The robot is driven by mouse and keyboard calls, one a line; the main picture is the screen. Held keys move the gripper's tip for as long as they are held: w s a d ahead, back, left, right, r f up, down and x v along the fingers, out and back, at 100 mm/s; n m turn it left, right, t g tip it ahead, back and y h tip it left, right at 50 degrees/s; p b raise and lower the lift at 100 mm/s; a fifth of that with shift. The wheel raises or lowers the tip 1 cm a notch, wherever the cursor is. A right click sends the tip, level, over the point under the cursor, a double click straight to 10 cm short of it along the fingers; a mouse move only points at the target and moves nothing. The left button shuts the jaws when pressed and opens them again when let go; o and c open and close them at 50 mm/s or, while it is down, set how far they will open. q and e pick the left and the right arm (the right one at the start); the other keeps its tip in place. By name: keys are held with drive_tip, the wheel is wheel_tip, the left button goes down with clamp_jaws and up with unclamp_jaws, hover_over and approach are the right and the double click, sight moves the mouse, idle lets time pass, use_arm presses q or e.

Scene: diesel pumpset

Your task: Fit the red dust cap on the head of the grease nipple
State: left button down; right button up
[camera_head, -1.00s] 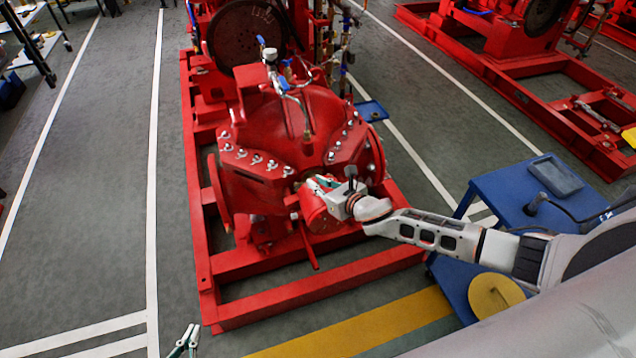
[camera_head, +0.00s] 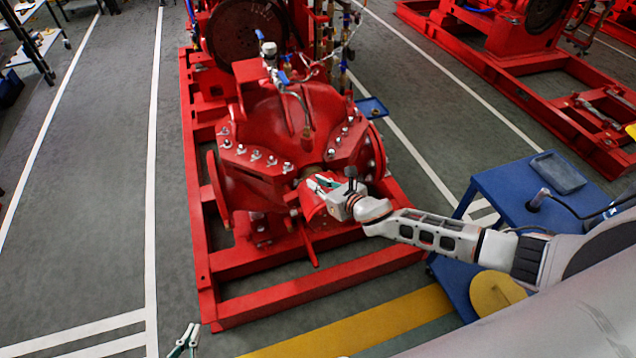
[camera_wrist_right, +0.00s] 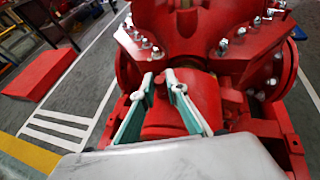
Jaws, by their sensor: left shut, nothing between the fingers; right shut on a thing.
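My right gripper (camera_head: 318,184) is at the near end of the red pump (camera_head: 290,120), by the red cylindrical bearing housing. In the right wrist view its two green-edged fingers (camera_wrist_right: 161,84) reach over that housing (camera_wrist_right: 203,98), with a narrow gap between their tips. The grease nipple cannot be made out in either view. My left gripper (camera_head: 183,342) is shut and empty, low over the floor at the bottom left.
The red base frame (camera_head: 262,312) surrounds the pump. A blue cart (camera_head: 505,205) with a tray (camera_head: 557,172) and a yellow disc (camera_head: 495,292) stands at the right. Bolts and pipes rise from the pump top.

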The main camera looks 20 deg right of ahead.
drive_tip(key=shift+f+b, duration=0.5)
drive_tip(key=shift+f, duration=0.25)
drive_tip(key=o, duration=0.7)
drive_tip(key=shift+s+f, duration=0.1)
drive_tip(key=shift+s+d, duration=0.1)
drive_tip(key=v, duration=1.1)
drive_tip(key=shift+s+r, duration=0.3)
drive_tip(key=shift+r, duration=0.05)
